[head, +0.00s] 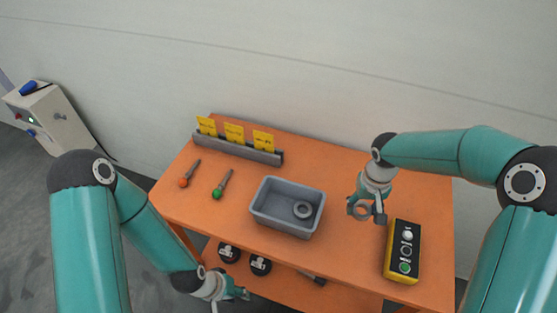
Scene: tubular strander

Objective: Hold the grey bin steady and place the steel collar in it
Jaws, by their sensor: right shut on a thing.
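The grey bin (279,225) stands upright near the middle front of the orange table. My left gripper (231,299) is low in front of the table's front edge, below and left of the bin. Its fingers look spread and empty, and it does not touch the bin.
A yellow box with buttons (403,250) lies at the table's right front. A grey rack (236,149) with yellow cards (234,133) stands at the back. A red-tipped tool (189,174) and a green-tipped tool (222,185) lie left of the bin. Dark round items (260,265) sit on the lower shelf.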

